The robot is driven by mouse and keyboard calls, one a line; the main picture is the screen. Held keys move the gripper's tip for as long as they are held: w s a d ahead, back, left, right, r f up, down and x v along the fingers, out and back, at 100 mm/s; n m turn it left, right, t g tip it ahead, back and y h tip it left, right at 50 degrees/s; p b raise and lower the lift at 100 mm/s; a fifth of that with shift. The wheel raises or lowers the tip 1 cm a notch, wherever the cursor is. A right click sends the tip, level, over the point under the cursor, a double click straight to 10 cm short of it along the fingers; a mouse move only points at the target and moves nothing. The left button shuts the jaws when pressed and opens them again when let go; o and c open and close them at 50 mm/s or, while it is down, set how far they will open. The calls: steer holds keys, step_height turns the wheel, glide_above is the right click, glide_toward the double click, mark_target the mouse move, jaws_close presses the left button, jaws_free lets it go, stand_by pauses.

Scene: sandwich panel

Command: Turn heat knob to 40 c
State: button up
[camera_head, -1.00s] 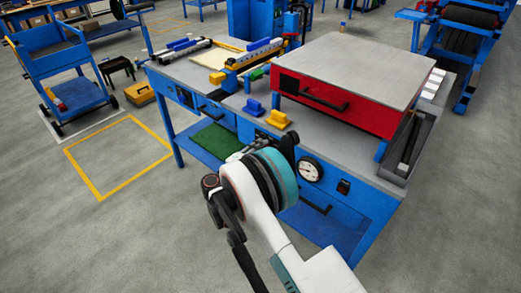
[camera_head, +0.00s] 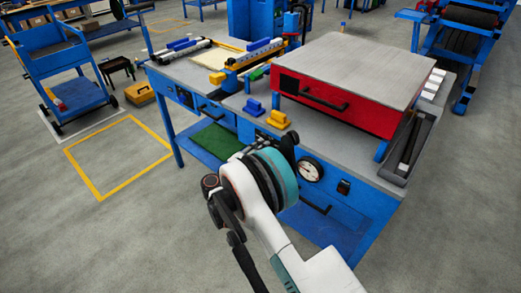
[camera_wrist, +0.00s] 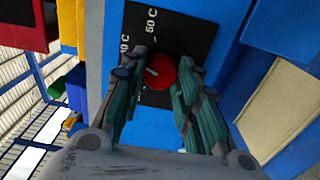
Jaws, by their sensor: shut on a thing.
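The red heat knob (camera_wrist: 161,72) sits on a black dial plate (camera_wrist: 163,20) on the blue panel in the wrist view. A white mark shows at the knob's left side. A "50 C" label stands above the knob, and another label at upper left is partly hidden by a finger, its first digit unclear. My gripper (camera_wrist: 162,78) has one finger on each side of the knob and is shut on it. In the head view the knob and fingers are hidden behind my arm at the front of the blue workbench (camera_head: 352,215).
A round white gauge (camera_head: 310,170) and a black switch (camera_head: 343,187) are on the bench front, right of my wrist. A red press (camera_head: 345,85) stands on top. A yellow block (camera_head: 278,120) sits near the front edge.

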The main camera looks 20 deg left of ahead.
steer(key=o, duration=1.1)
steer(key=v, duration=1.2)
